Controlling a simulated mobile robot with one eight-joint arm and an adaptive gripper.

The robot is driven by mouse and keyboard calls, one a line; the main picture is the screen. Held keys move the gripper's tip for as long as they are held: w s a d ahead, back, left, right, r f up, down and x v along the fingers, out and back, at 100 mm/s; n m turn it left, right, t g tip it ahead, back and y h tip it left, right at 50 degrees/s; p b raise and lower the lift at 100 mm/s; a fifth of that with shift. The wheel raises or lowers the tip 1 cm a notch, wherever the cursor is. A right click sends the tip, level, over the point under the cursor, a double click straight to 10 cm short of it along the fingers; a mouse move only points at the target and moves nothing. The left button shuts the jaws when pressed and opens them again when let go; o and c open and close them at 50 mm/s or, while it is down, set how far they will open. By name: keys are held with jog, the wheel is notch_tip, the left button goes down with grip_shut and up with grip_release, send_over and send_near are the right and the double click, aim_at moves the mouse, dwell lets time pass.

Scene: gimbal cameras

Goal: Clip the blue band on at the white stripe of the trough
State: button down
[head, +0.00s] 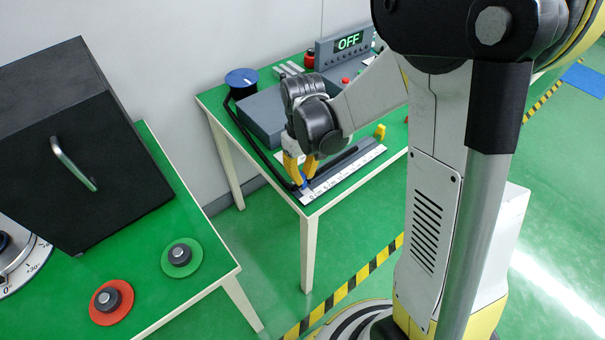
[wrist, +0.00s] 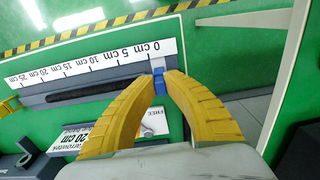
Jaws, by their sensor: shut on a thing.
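My gripper (head: 302,176) has yellow fingers and points down at the near left end of the trough. In the wrist view its fingertips (wrist: 165,80) are shut on the small blue band (wrist: 158,69), which shows just past the tips. The grey trough (wrist: 60,88) runs along a white ruler (wrist: 120,55) and has a dark cable lying in it. The band is at the trough's 0 cm end. I cannot tell whether it touches the trough.
A grey box with an OFF display (head: 346,43) and a blue-topped reel (head: 241,78) stand at the back of the green table (head: 330,199). A black cable runs along its left edge. A yellow block (head: 380,131) is at the trough's far end. A black cabinet (head: 75,145) stands left.

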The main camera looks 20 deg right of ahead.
aim_at(303, 175)
jog(key=c, duration=1.4)
grip_release()
jog(key=shift+c, duration=0.2)
notch_tip(303, 175, up, 12)
